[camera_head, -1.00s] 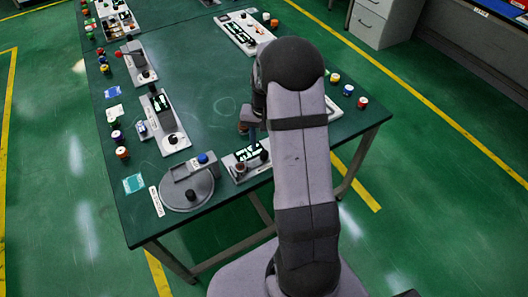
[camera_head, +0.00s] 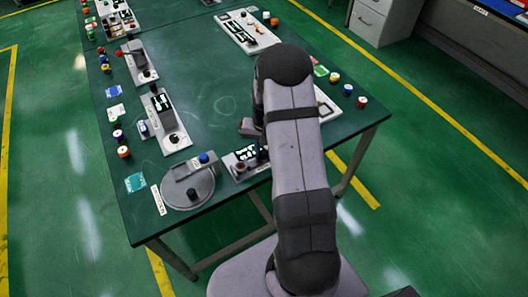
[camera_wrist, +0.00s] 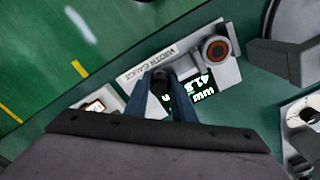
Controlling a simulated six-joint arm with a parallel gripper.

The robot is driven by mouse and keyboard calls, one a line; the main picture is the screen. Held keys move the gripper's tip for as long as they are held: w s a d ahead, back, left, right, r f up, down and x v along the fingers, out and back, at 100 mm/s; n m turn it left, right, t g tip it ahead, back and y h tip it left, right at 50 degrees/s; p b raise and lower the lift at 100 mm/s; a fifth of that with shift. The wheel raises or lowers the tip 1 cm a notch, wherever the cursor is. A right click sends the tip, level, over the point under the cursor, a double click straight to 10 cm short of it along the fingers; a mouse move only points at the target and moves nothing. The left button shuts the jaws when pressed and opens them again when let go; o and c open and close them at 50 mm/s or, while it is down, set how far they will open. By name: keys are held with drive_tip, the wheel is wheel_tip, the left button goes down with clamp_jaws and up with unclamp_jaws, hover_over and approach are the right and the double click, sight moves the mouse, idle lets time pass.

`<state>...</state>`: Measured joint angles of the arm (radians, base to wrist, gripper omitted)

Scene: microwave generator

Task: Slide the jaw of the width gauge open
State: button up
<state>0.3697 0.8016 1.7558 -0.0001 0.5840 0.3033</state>
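The width gauge (camera_wrist: 143,73) is a white plate with a printed label, a lit display reading about 41.8 mm and a small black knob (camera_wrist: 160,80). A dark round part with an orange-red ring (camera_wrist: 215,48) sits at its right end in the wrist view. In the head view the gauge (camera_head: 240,177) lies at the table's near edge, partly behind my arm. My gripper (camera_wrist: 160,84) has its two blue fingers on either side of the black knob, their tips close to it. Whether they press on it cannot be told.
A grey round turntable device (camera_head: 187,190) stands left of the gauge. More instruments, such as one with a lit display (camera_head: 165,120), and small coloured spools line the table's left side. The middle of the green table (camera_head: 205,75) is clear.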

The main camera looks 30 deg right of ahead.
drive_tip(key=shift+d, duration=1.2)
clamp_jaws()
drive_tip(key=o, duration=1)
unclamp_jaws()
drive_tip(key=shift+a, duration=0.1)
drive_tip(key=shift+r+b, duration=0.15)
drive_tip(key=shift+b, duration=0.15)
wheel_tip(320, 180, up, 7)
drive_tip(key=b, duration=0.2)
